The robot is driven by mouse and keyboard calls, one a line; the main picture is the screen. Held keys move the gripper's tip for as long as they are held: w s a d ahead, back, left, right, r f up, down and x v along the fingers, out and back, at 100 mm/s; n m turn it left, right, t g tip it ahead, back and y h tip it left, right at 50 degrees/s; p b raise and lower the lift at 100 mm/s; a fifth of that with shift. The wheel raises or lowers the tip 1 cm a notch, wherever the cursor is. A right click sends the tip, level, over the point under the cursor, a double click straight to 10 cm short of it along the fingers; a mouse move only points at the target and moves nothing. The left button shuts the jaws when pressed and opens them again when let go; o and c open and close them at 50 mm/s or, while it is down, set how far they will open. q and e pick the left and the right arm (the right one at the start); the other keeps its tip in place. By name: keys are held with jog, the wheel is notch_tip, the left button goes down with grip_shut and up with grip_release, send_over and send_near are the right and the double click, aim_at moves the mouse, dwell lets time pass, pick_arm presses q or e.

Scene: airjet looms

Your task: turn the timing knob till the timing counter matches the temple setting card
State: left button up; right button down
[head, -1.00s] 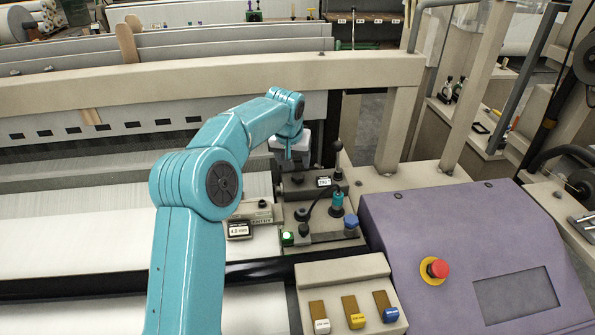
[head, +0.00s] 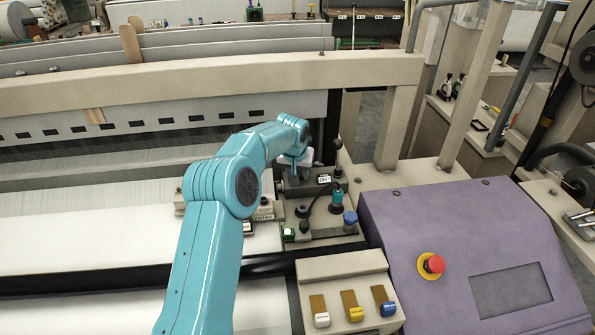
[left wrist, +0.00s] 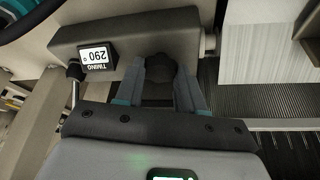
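The timing counter (left wrist: 97,58) shows upside down in the left wrist view and reads 290. It also shows in the head view as a small label (head: 323,179) on a dark block. A dark round timing knob (left wrist: 166,72) sits on the same block, right of the counter in the left wrist view. My left gripper (left wrist: 166,80) is open, one finger on each side of the knob; contact is not clear. In the head view my left gripper (head: 296,170) is small, partly hidden by its arm. I cannot make out a temple setting card. My right gripper is not in view.
A purple console (head: 450,240) with a red button (head: 433,265) stands right. My arm partly covers another box (head: 264,212).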

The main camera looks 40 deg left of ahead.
pick_arm(q)
jog(key=shift+r, duration=0.1)
jog(key=shift+a+m+h+p, duration=0.15)
jog(key=shift+m+h+p, duration=0.35)
jog(key=shift+m, duration=1.1)
jog(key=o, duration=0.9)
jog(key=shift+t, duration=0.3)
jog(key=shift+o, duration=0.7)
jog(key=shift+s+r, duration=0.1)
jog(key=shift+s, duration=0.05)
